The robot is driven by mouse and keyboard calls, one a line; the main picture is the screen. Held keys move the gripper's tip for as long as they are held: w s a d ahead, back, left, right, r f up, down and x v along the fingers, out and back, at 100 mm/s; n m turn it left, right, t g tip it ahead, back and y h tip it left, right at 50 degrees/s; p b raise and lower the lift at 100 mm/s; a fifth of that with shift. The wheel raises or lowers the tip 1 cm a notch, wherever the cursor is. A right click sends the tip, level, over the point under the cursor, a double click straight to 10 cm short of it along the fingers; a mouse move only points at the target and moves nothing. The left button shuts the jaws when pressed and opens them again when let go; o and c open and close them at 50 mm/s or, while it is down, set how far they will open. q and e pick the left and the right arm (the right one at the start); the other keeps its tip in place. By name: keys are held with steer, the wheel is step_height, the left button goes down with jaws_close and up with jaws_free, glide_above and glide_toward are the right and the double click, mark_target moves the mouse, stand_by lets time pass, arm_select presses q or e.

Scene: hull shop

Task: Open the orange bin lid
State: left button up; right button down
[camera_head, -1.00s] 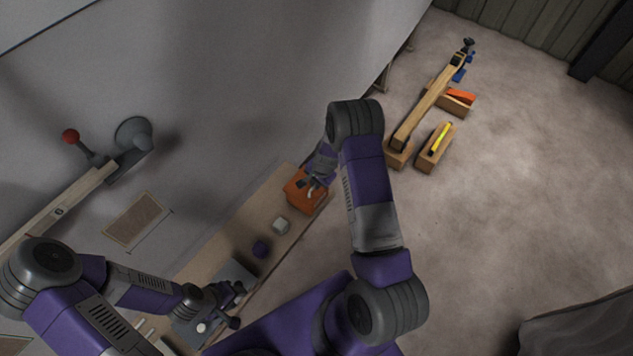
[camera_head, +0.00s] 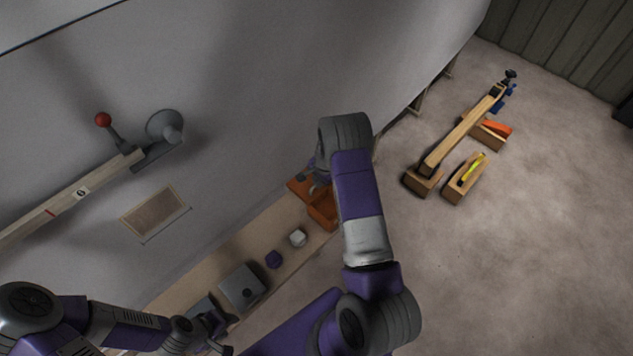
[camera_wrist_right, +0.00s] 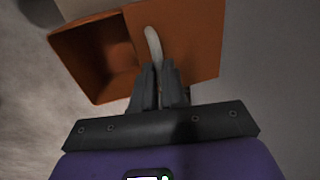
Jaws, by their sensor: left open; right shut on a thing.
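The orange bin (camera_head: 322,212) stands at the far end of the bench, and its dark inside shows in the right wrist view (camera_wrist_right: 97,58). Its orange lid (camera_head: 298,187) is swung up and back, away from the opening; the lid fills the right side of the bin in the right wrist view (camera_wrist_right: 195,42). My right gripper (camera_wrist_right: 160,80) is shut on the pale curved lid handle (camera_wrist_right: 153,43). In the head view my right arm partly hides this gripper. My left gripper (camera_head: 216,336) is open, low over the near end of the bench, away from the bin.
A white block (camera_head: 298,238), a purple block (camera_head: 273,259) and a grey plate (camera_head: 241,286) are on the bench (camera_head: 225,257). The grey hull wall rises behind it. On the floor at right are a wooden beam (camera_head: 462,132) and wooden boxes (camera_head: 464,181).

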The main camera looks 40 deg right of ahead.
steer(key=c, duration=1.2)
jaws_free()
steer(key=shift+o, duration=0.2)
steer(key=shift+r, duration=0.1)
step_height(320, 180, up, 7)
steer(key=s+p, duration=0.1)
steer(key=shift+s, duration=0.2)
steer(key=shift+d+r, duration=0.1)
